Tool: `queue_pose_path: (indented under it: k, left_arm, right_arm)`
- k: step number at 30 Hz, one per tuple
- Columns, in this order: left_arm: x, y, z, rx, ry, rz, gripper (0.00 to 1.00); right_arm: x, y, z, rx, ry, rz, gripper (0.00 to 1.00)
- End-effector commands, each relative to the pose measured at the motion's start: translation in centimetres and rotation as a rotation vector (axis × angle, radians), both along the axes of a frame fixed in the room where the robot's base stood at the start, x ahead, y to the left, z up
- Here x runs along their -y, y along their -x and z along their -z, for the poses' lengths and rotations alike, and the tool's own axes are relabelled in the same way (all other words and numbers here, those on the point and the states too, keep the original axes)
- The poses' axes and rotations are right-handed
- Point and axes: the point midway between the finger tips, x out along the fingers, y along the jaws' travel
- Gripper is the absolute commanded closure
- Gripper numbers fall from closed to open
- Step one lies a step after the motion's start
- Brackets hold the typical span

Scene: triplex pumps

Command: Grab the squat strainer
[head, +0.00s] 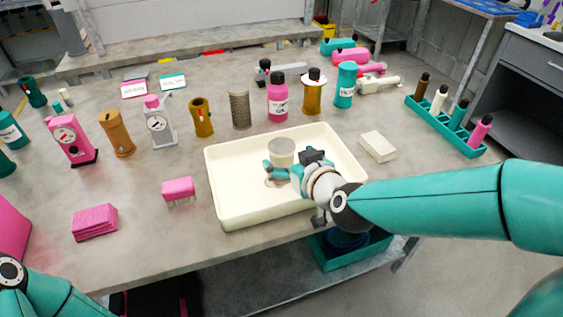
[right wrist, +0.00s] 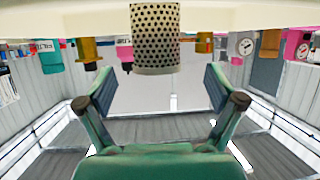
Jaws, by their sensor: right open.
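The squat strainer (head: 281,150) is a short grey cylinder standing upright in the cream tray (head: 222,196). In the right wrist view it is a perforated metal cylinder (right wrist: 155,38), shown upside down and centred between the finger directions. My right gripper (head: 279,173) is open and empty, on the near side of the strainer in the head view. In the right wrist view its fingers (right wrist: 158,88) are spread wider than the strainer, with no contact visible. The gripper hides the strainer's lower part in the head view. My left gripper is out of view.
A taller mesh cylinder (head: 239,109), a pink bottle (head: 278,98) and an amber bottle (head: 313,93) stand behind the tray. A white block (head: 378,147) lies right of it, a pink brush (head: 178,190) left. A teal rack (head: 447,129) holds several bottles.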

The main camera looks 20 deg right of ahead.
Motion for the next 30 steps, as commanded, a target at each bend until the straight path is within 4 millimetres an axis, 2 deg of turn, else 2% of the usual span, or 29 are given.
queue_pose_path:
  k: [11, 20, 30]
  left_arm:
    - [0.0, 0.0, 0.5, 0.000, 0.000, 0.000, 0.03]
    - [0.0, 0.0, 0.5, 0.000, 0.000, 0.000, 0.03]
    - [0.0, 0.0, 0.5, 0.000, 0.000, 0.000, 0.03]
  right_arm:
    - [-0.2, -4.4, 1.4, -0.001, 0.001, -0.001, 0.07]
    - [-0.3, -4.9, 1.4, 0.000, 0.000, -0.001, 0.07]
    - [-0.3, -4.8, 1.4, -0.001, 0.001, -0.001, 0.64]
